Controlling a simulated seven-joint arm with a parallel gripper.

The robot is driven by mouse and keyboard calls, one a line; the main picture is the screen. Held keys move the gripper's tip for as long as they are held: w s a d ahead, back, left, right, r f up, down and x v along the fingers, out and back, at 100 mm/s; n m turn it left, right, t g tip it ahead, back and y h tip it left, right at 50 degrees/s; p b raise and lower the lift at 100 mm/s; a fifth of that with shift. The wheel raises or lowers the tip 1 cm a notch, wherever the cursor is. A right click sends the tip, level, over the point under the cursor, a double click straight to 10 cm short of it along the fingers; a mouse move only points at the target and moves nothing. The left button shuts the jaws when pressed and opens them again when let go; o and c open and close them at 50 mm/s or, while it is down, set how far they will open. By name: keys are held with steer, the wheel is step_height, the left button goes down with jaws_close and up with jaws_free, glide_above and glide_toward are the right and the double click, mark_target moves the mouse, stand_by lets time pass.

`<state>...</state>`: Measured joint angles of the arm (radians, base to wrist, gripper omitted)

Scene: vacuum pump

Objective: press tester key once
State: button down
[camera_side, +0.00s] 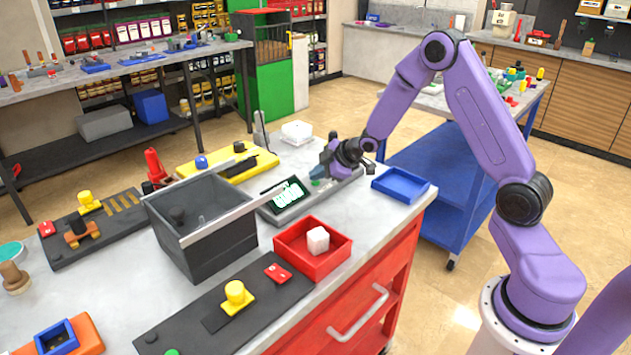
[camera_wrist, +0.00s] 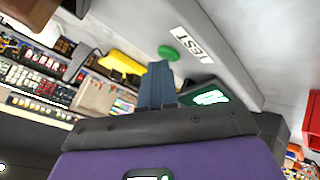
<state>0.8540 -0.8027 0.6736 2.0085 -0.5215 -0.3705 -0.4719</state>
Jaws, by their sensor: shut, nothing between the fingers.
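The tester (camera_side: 288,194) is a dark grey sloped unit on the grey bench top, with a lit green display. In the wrist view its display (camera_wrist: 210,97) shows at the right of my fingers. The green round key (camera_wrist: 168,52) sits on its grey panel beside a white TEST label (camera_wrist: 193,43). My gripper (camera_wrist: 158,66) has its fingers together and empty, with the tips just below the key in the picture. I cannot tell whether they touch it. In the side view my gripper (camera_side: 318,174) is low over the tester's right end, and the key is not clear there.
A red tray (camera_side: 284,238) with a white cube (camera_side: 318,240) stands in front of the tester. A blue tray (camera_side: 400,183) lies to its right. A large grey bin (camera_side: 202,262) stands to the left, and a yellow unit (camera_side: 210,168) lies behind.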

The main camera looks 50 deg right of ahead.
mark_target(318, 183)
steer(key=shift+r, duration=0.75)
steer(key=shift+r, duration=2.55)
